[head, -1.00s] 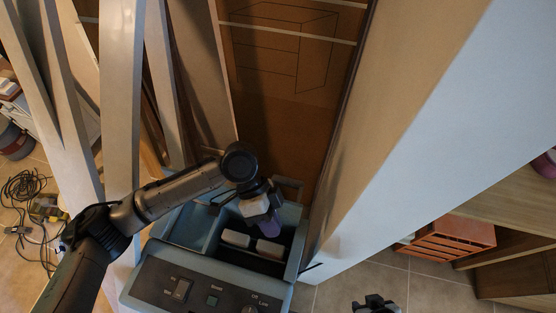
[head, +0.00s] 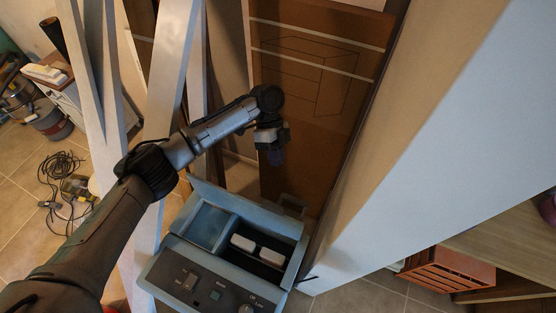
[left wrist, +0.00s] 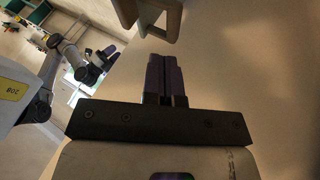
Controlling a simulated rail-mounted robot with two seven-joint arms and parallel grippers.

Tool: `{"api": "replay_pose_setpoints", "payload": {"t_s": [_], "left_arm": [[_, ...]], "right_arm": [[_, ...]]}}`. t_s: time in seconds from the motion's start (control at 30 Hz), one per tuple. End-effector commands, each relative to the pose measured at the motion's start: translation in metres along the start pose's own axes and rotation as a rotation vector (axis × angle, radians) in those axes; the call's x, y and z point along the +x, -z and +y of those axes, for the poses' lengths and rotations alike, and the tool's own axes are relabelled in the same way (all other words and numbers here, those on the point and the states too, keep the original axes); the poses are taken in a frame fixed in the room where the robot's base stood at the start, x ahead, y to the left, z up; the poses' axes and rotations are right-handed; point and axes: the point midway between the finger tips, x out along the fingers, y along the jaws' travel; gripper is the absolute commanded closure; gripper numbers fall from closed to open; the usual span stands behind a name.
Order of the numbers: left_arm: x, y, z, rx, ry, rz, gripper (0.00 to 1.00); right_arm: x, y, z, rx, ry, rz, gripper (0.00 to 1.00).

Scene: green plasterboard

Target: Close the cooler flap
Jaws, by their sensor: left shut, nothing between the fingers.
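The cooler is a blue-grey box (head: 215,278) with a control panel on its front, low in the middle of the head view. Its top is open, showing a blue compartment and a dark one with two white blocks (head: 257,249). A blue-grey flap (head: 230,202) stands raised along the back edge. My left gripper (head: 276,156) is shut and empty, above and behind the flap, apart from it. Its closed purple fingers show in the left wrist view (left wrist: 166,82). My right arm and gripper (left wrist: 100,60) show small at left there; the jaw state is unclear.
Pale upright posts (head: 170,70) stand left of the cooler, and a large pale panel (head: 420,130) stands to its right. A brown board (head: 310,100) is behind it. Cables (head: 60,170) lie on the floor at left; an orange crate (head: 445,268) is at right.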

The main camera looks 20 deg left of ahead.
Motion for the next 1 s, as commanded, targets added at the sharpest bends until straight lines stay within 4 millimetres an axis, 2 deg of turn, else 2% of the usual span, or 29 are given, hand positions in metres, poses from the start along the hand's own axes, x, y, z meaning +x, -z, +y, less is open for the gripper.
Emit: {"api": "replay_pose_setpoints", "payload": {"t_s": [0.4,0.5,0.7,1.0], "left_arm": [[0.076,0.002,0.002,-0.001,-0.003,0.001,1.00],[0.079,0.002,0.016,-0.001,-0.001,0.000,1.00],[0.089,0.001,0.031,-0.002,-0.001,0.000,1.00],[0.094,0.001,0.036,-0.003,-0.001,0.001,1.00]], "right_arm": [[-0.024,0.008,0.001,-0.001,-0.001,0.001,0.57],[-0.034,0.011,0.002,-0.004,-0.003,0.000,0.57],[-0.042,0.013,0.004,-0.010,-0.008,0.001,0.57],[-0.044,0.014,0.004,-0.009,-0.007,0.000,0.57]]}}
